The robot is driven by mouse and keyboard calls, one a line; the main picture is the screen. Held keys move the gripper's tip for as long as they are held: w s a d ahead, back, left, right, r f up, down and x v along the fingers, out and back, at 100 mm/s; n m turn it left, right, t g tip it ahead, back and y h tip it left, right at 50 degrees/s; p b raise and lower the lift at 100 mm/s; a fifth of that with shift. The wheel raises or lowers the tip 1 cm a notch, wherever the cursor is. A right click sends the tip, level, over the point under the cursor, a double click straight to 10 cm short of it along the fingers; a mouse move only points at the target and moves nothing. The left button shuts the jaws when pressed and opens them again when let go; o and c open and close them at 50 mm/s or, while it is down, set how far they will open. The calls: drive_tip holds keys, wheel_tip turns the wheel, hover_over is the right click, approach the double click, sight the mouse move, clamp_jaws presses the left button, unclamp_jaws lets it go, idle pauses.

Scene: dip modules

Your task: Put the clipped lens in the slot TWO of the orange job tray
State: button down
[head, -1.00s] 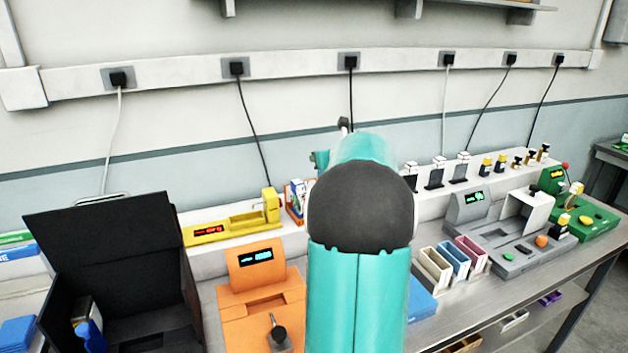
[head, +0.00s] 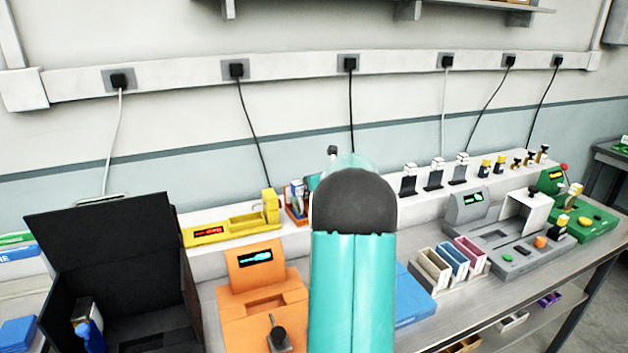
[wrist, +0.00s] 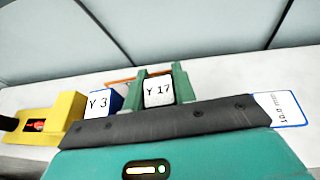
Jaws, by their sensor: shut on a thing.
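My gripper (wrist: 160,88) has its two teal fingers on either side of a block with a white face marked Y 17 (wrist: 158,92), seen in the wrist view. It looks like the clipped lens; its lower part is hidden by my gripper body. A small orange tray (head: 296,217) stands on the white ledge in the head view, partly hidden by my arm. Its orange rim (wrist: 121,82) shows behind the held block in the wrist view. A blue block with a white face marked Y 3 (wrist: 98,104) is at the tray, left of the held block. Slot marks cannot be read.
A yellow device (head: 230,228) is left of the tray. An orange station (head: 262,300) with a display stands in front. An open black box (head: 110,240) is at left. A blue slab (head: 415,295) and slotted bins (head: 455,262) are at right. A 10.0 mm card (wrist: 281,109) shows at right.

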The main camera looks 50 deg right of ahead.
drive_tip(key=c, duration=1.1)
unclamp_jaws()
drive_tip(key=shift+f, duration=0.15)
drive_tip(key=shift+c, duration=0.2)
drive_tip(key=shift+s+r, duration=0.1)
drive_tip(key=shift+r, duration=0.2)
drive_tip(key=v, duration=1.2)
drive_tip(key=w+a+r+n+g+y, duration=0.1)
drive_tip(key=w+a+n+y, duration=0.25)
drive_tip(key=a+n, duration=0.95)
drive_tip(key=w+a+r+n+g+y, duration=0.15)
drive_tip(key=a+n+y, duration=0.35)
drive_tip(key=a, duration=1.6)
drive_tip(key=s+a+f+n+g+h, duration=0.1)
drive_tip(key=s+a+f+n+g, duration=0.1)
drive_tip(key=s+a+n, duration=0.6)
drive_tip(key=s+a+f+n+g+h, duration=0.1)
drive_tip(key=s+a+f+n+g, duration=0.1)
drive_tip(key=s+a+n, duration=0.6)
drive_tip(key=a+f+n, duration=0.1)
drive_tip(key=a+n, duration=0.2)
drive_tip(key=n, duration=0.4)
drive_tip(key=shift+s+f+h, duration=0.15)
drive_tip(key=shift+s+h, duration=0.2)
